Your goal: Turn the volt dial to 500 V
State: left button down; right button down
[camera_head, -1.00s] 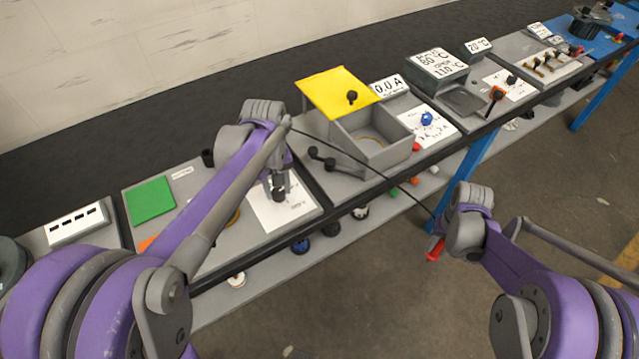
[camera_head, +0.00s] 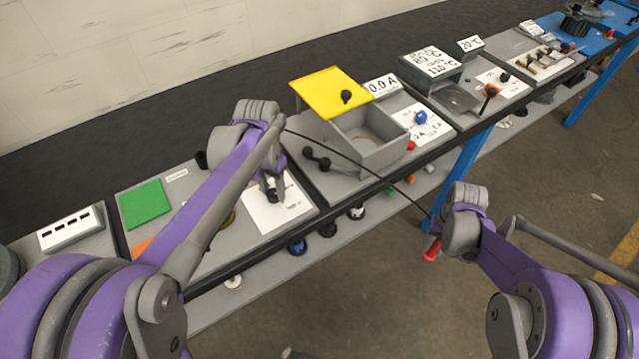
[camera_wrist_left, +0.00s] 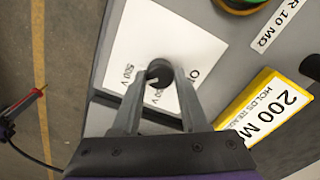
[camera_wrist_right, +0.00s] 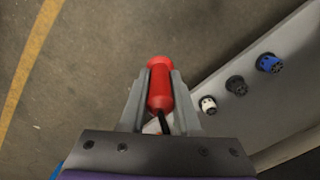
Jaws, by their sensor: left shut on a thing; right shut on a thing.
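The volt dial is a small black knob (camera_wrist_left: 159,72) on a white card (camera_wrist_left: 125,45). The card is printed with 500 V, another partly covered volt mark and a mark starting with O. My left gripper (camera_wrist_left: 160,78) is shut on the knob, one finger on each side. In the head view my left gripper (camera_head: 271,192) is over the card (camera_head: 287,210), and the knob is mostly hidden. I cannot read where the dial points. My right gripper (camera_wrist_right: 160,90) is shut on a red probe handle (camera_wrist_right: 160,82), held out in front of the bench.
A yellow-edged display (camera_wrist_left: 268,108) reading 200 M, partly cut off, is beside the card. A green pad (camera_head: 146,203) lies on the same panel. A black cable (camera_head: 345,156) runs between my two arms. A grey box with a raised yellow lid (camera_head: 328,92) stands to the right.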

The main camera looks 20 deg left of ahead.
aim_at(273, 194)
pick_arm(q)
jog(key=shift+m, duration=0.6)
jog(key=shift+c, duration=2.2)
grip_release()
pick_arm(e)
jog(key=shift+w+r+p, duration=0.15)
jog(key=shift+r+p, duration=0.2)
jog(key=shift+r, duration=0.15)
pick_arm(q)
notch_tip(273, 194, up, 12)
jog(key=shift+s, duration=0.1)
